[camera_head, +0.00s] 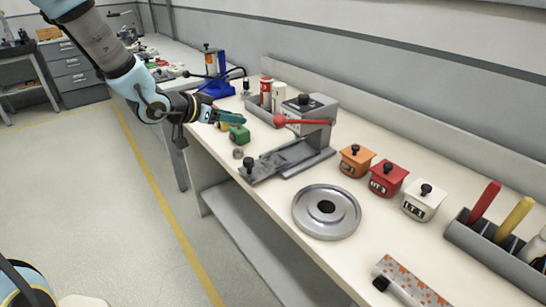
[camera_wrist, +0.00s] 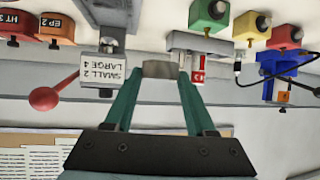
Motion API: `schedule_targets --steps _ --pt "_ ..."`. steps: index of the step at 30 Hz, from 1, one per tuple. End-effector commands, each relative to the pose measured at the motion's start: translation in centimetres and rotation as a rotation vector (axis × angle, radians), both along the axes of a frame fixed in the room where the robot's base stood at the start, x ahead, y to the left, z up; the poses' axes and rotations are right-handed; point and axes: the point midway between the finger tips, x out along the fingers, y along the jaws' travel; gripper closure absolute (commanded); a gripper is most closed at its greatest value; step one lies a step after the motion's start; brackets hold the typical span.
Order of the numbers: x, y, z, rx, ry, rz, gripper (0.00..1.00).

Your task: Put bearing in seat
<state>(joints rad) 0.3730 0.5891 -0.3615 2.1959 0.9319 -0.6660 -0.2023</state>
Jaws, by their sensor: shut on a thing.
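My gripper (camera_head: 231,117) is above the bench, behind and left of the grey press. In the wrist view its teal fingers (camera_wrist: 157,78) are shut on a small grey metal piece, which looks like the bearing (camera_wrist: 160,69). The held piece is too small to make out in the head view. A round grey flanged disc (camera_head: 313,222) with a dark central hole lies flat on the bench, in front of the press; it may be the seat. The grey press (camera_head: 317,130) has a red ball-ended lever and a flat base. My gripper is well apart from the disc.
A green block (camera_head: 239,136) and a small grey round piece (camera_head: 238,153) are near my gripper. Orange (camera_head: 356,160), red (camera_head: 388,180) and white (camera_head: 424,203) knobbed boxes line the back.

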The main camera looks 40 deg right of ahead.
Motion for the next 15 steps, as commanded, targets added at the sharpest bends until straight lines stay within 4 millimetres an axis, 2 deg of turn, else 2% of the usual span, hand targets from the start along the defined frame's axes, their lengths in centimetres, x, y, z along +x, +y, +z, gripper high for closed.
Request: schedule_targets --steps 1,3,7,12,15 --pt "-1.5 -1.4 2.0 -0.005 -0.006 -0.072 1.0" --pt "-3.6 -2.9 3.7 -0.004 -0.003 -0.163 1.0" --pt "-6.5 -4.8 5.9 -0.003 -0.001 -0.284 1.0" --pt "-8.4 -5.9 7.3 -0.002 0.001 -0.363 1.0" --pt "-8.8 -6.1 6.5 0.0 0.006 -0.376 1.0"
